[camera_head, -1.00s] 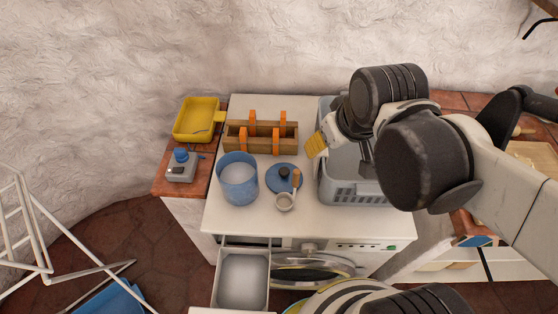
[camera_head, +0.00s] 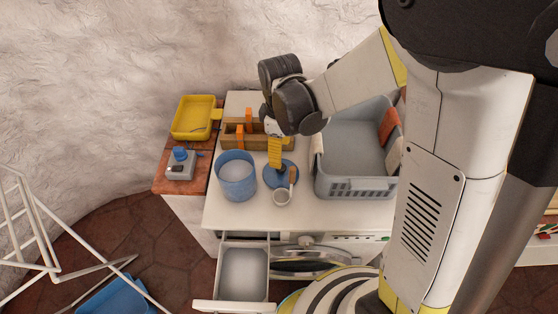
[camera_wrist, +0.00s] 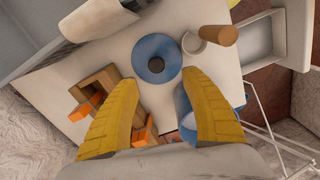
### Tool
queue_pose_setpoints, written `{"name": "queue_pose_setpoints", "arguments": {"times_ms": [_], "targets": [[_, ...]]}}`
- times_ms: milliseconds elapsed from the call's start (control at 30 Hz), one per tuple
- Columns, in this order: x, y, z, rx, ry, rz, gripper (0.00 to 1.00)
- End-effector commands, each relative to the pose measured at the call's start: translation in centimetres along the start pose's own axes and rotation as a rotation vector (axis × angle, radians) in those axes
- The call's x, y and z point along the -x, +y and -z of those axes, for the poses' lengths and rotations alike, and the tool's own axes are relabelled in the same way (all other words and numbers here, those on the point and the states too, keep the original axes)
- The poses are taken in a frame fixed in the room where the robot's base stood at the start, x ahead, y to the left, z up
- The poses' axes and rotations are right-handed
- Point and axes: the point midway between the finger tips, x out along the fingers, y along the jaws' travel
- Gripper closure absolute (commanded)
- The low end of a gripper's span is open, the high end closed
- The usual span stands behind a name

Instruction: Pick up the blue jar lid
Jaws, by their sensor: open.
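The blue jar lid (camera_head: 287,174) is a round blue disc with a dark knob, lying on the white top right of the blue jar (camera_head: 236,178). In the wrist view the lid (camera_wrist: 157,59) lies whole and in plain sight beyond my fingertips. My gripper (camera_head: 275,158) hangs over the lid's back edge and hides part of it in the head view. In the wrist view its yellow fingers (camera_wrist: 162,90) stand apart with nothing between them. I cannot tell the exact height above the lid.
A small white cup with a wooden handle (camera_head: 283,196) sits close against the lid's front. A wooden rack with orange pieces (camera_head: 240,137) stands behind. A grey basket (camera_head: 357,184) is on the right. An open drawer (camera_head: 244,273) juts out below the front edge.

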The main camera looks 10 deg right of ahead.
Motion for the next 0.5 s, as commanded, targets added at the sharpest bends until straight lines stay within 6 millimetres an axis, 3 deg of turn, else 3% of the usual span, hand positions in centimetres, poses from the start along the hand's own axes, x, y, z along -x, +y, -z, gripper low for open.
{"name": "queue_pose_setpoints", "arguments": {"times_ms": [200, 500], "targets": [[-3.8, 0.1, 0.0, -0.002, 0.001, -0.001, 0.45], [-6.2, 0.4, 0.0, -0.004, 0.001, -0.001, 0.45]]}}
